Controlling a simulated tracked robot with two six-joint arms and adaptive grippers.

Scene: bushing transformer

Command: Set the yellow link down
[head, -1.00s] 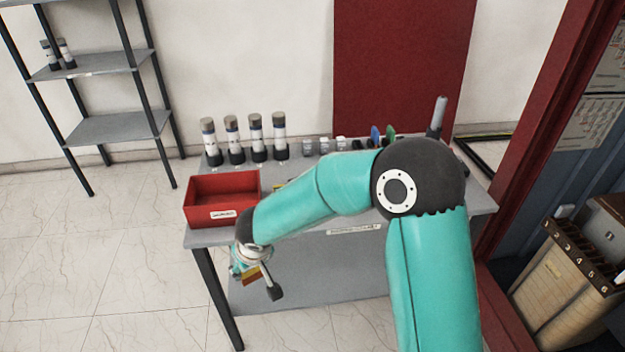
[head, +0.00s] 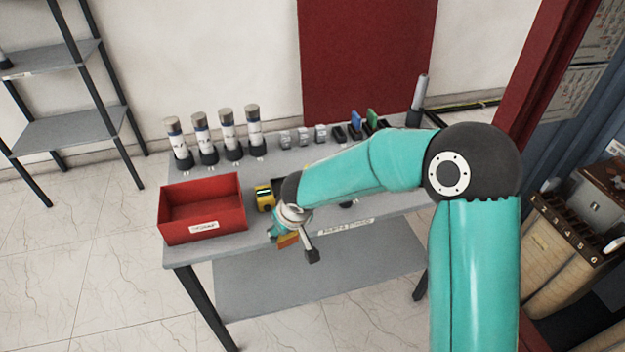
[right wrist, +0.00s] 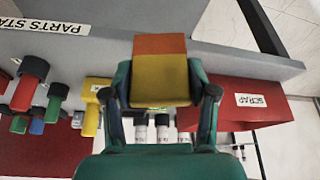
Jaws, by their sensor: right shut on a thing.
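The yellow link (right wrist: 160,82) is a block with a yellow face and an orange face, seen in the right wrist view. My right gripper (right wrist: 160,90) is shut on it, with a finger on each side. In the head view the link (head: 288,240) shows as a small orange-yellow patch. There my right gripper (head: 294,246) is at the table's front edge, right of the red bin; its height above the top is hard to judge. My left gripper is not in view.
A red bin (head: 203,222), labelled SCRAP in the wrist view, stands at the table's left front. A yellow-and-black item (head: 264,198) lies beside it. Capped cylinders (head: 227,135) and small coloured parts line the back. My right arm covers part of the grey table (head: 215,243).

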